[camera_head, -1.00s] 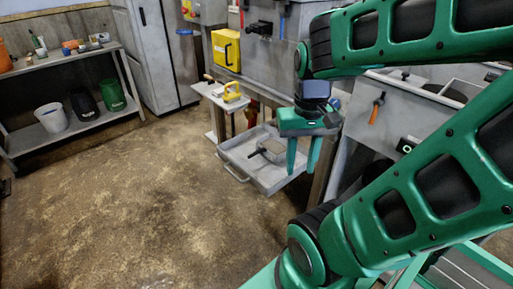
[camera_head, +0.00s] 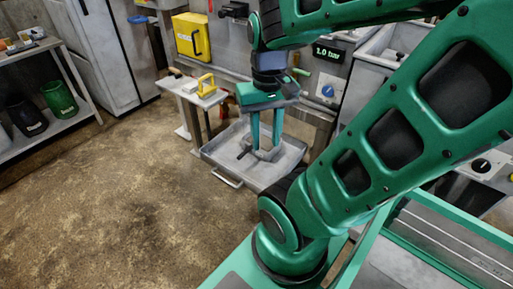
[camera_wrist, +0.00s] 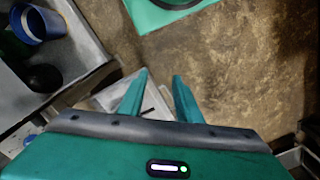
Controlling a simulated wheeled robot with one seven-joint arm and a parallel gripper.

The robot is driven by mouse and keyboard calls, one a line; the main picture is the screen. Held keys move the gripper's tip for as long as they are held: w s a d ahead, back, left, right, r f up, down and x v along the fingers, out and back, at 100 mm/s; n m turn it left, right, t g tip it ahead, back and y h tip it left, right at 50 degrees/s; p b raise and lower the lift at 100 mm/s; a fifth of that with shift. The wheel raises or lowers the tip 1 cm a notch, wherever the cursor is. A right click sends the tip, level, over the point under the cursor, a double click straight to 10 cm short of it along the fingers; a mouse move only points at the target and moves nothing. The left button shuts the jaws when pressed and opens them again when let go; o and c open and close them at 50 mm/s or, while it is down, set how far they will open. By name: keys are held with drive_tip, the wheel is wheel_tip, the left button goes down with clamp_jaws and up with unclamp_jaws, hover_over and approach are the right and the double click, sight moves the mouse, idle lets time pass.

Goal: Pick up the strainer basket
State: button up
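A small grey basket-like thing with a dark handle (camera_head: 242,155), which looks to be the strainer basket, lies in the pulled-out grey tray (camera_head: 226,181) in the head view. My gripper's fingers hide most of it. My gripper (camera_head: 266,146) points down over the tray with its two green fingers apart and nothing seen between them. I cannot tell whether the fingertips are above the basket or beside it. In the wrist view the open fingers (camera_wrist: 160,76) reach over the pale tray (camera_wrist: 103,96); the basket is not clear there.
A pale bench (camera_head: 185,88) with a yellow handled object (camera_head: 206,86) stands left of the tray. A yellow box (camera_head: 191,36) hangs on the wall behind. A control panel (camera_head: 327,87) reading 1.0 bar is to the right. The floor (camera_head: 130,200) in front is clear.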

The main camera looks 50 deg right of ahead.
drive_tip(key=shift+o, duration=0.9)
drive_tip(key=shift+s, duration=0.1)
drive_tip(key=w+d+f+m+t+y, duration=0.2)
drive_tip(key=w+d+f+m+t, duration=0.15)
drive_tip(key=w+d+f, duration=0.45)
drive_tip(key=w+d+f+m+t+y, duration=0.15)
drive_tip(key=w+d+f+m, duration=0.3)
drive_tip(key=w+f, duration=0.75)
drive_tip(key=s+d+f+m+t+h, duration=0.2)
drive_tip(key=d+f+m+t+h, duration=0.4)
drive_tip(key=d+f+m, duration=0.8)
drive_tip(key=shift+m+t+y, duration=0.5)
drive_tip(key=shift+t+y, duration=0.1)
drive_tip(key=shift+y, duration=0.15)
drive_tip(key=x, duration=0.7)
drive_tip(key=a+x, duration=0.1)
drive_tip(key=x, duration=0.3)
drive_tip(key=shift+a, duration=0.1)
clamp_jaws()
